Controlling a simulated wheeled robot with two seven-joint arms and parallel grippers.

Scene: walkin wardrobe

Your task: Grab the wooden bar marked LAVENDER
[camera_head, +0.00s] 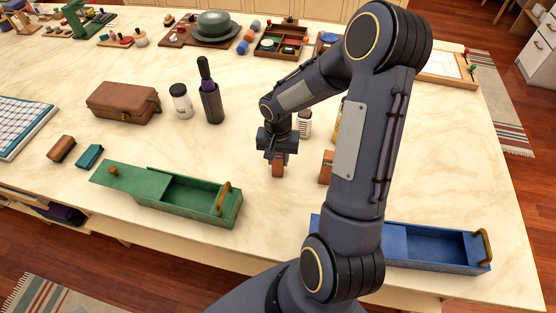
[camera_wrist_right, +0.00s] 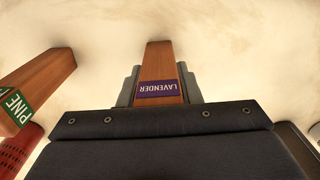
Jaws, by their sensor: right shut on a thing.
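My right gripper (camera_head: 278,158) is shut on a reddish-brown wooden bar (camera_head: 278,171), low over the table or at its surface; I cannot tell whether the bar touches it. In the right wrist view the bar (camera_wrist_right: 159,62) stands between the two fingers, and its purple label reads LAVENDER, upside down. A second wooden bar (camera_wrist_right: 38,82) with a green PINE label is apart on the left of that view. A wooden block (camera_head: 326,167) stands just right of the gripper in the head view, partly behind my arm. My left gripper is out of view.
A green box (camera_head: 195,208) with its lid slid partly aside lies left of the gripper. A blue box (camera_head: 435,265) is at the front right. A dark bottle (camera_head: 212,105), a white-labelled jar (camera_head: 181,103) and a brown case (camera_head: 118,102) stand behind left.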

